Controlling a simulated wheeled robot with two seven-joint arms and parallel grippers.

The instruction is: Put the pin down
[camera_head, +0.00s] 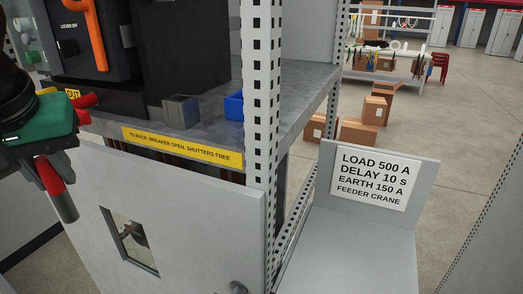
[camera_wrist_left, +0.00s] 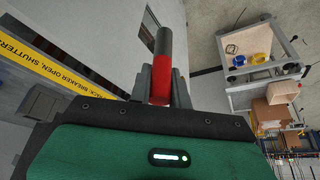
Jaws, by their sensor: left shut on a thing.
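The pin (camera_head: 62,188) has a red body and a grey cylindrical end. It hangs tilted in front of the cabinet's left side. My left gripper (camera_head: 48,158), below its green housing, is shut on the pin. In the left wrist view the pin (camera_wrist_left: 163,48) sticks out ahead of the dark fingers (camera_wrist_left: 161,85), its grey end foremost. A small grey open-topped box (camera_head: 181,110) stands on the metal shelf (camera_head: 208,127); the gripper is to its left. My right gripper is in neither view.
A blue bin (camera_head: 234,106) sits behind the perforated post (camera_head: 262,120). A red piece (camera_head: 86,101) shows beside the black breaker (camera_head: 90,45); I cannot tell what it is. The grey door (camera_head: 190,215) with a window stands below the shelf. A ledge with a load sign (camera_head: 370,178) is at right.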

